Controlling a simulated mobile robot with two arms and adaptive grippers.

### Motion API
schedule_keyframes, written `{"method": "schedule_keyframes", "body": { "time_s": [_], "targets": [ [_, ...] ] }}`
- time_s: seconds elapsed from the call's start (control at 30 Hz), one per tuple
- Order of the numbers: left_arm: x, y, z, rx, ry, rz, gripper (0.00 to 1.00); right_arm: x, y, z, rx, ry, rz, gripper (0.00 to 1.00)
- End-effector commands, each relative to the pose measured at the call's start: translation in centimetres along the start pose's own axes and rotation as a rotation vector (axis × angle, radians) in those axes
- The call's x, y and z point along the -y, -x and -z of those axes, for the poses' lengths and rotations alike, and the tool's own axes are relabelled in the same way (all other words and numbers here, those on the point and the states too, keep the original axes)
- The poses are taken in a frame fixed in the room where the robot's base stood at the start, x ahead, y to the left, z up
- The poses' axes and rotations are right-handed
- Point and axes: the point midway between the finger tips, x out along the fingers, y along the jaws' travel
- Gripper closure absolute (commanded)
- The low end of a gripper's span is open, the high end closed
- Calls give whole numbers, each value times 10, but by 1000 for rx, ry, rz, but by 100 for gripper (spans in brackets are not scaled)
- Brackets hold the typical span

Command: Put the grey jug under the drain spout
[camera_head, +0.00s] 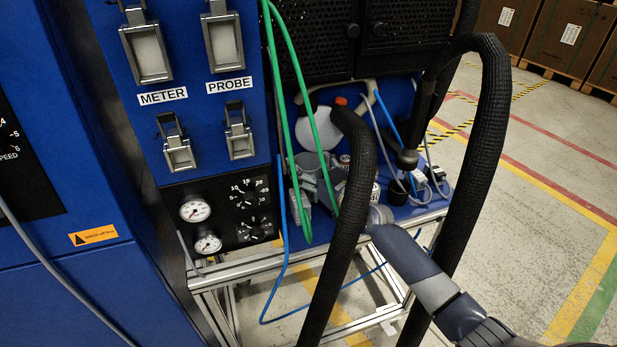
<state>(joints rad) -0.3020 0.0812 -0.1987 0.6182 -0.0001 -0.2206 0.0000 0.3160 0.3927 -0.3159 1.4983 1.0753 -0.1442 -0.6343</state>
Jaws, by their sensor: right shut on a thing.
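A grey jug-like vessel (307,163) shows small on the blue-backed frame right of the gauges, partly behind the green hoses. My right arm comes in from the lower right and ends among the black hoses. My right gripper (338,190) is at the vessel's right side and shut on it; a thick black hose hides much of the contact. I cannot tell whether the jug is lifted or resting. I cannot make out the drain spout clearly. My left gripper is out of view.
Thick black hoses (484,150) arch across the front of the work area. Green hoses (291,70) hang beside the blue panel (130,100) with its gauges (195,210). A white round vessel (316,130) stands behind. Open floor (540,180) lies to the right.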

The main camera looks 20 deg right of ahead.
Motion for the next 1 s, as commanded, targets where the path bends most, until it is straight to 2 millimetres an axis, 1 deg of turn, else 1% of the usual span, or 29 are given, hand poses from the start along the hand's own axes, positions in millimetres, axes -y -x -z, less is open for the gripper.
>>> {"method": "schedule_keyframes", "body": {
  "time_s": [0.17, 0.27, 0.47, 0.63, 0.67, 0.7, 1.0],
  "targets": [
    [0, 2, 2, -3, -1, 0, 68, 0, 0, 5, -2, 0, 0, 83],
    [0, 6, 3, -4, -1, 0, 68, 0, 0, 13, -2, -1, 1, 83],
    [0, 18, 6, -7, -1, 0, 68, 0, 0, 44, -5, -2, 1, 83],
    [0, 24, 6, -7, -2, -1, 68, -2, 0, 77, -5, 1, -1, 83],
    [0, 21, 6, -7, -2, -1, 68, -2, 6, 70, 1, 0, -1, 83],
    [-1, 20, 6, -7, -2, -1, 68, -2, 13, 68, 3, 1, -1, 83],
    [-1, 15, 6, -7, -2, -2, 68, -2, 60, 68, 1, 2, 0, 83]
  ]
}}
